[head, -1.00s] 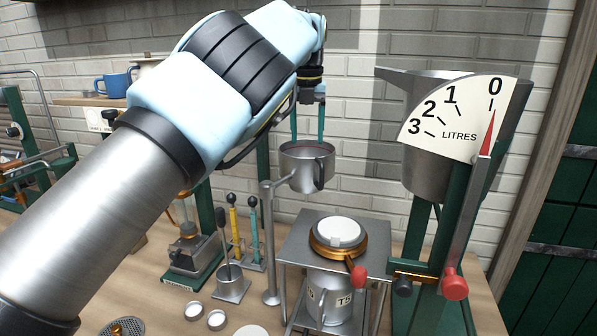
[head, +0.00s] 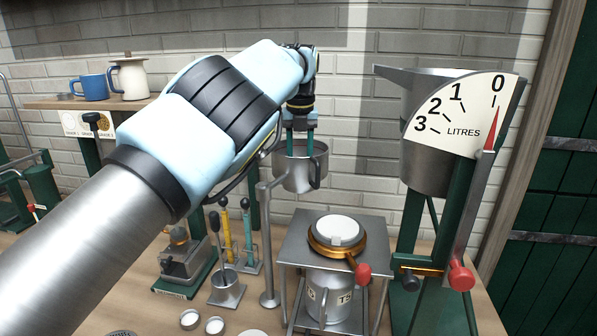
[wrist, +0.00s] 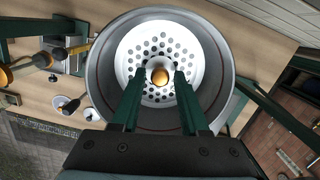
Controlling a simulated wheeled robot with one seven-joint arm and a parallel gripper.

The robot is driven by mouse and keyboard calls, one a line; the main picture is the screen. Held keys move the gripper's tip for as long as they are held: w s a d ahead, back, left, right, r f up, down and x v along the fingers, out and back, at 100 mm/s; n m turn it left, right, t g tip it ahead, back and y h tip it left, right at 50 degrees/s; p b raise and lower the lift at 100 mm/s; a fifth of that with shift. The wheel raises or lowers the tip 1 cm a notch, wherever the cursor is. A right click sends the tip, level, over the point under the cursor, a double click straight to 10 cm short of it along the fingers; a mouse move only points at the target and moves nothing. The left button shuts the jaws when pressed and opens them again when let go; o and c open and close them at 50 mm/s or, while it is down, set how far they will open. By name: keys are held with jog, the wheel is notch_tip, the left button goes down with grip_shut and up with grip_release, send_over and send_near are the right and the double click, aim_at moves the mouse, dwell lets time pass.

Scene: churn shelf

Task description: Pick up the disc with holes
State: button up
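A pale disc with holes (wrist: 155,38) lies inside a round metal pot (head: 294,175), around a brass-coloured knob (wrist: 160,73) at its centre. The wrist view looks down into the pot (wrist: 103,72); the head view hides the inside. My gripper (wrist: 159,77) points down into the pot with its two green fingers on either side of the knob. The fingers look apart, with a gap around the knob, and I see no clear contact. In the head view, my gripper (head: 300,152) has its fingertips hidden behind the pot's rim.
Upright tools (head: 235,240) stand at lower left. Another perforated disc (head: 120,333) is cut off at the bottom edge.

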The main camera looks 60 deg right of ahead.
grip_shut()
dwell(0.4)
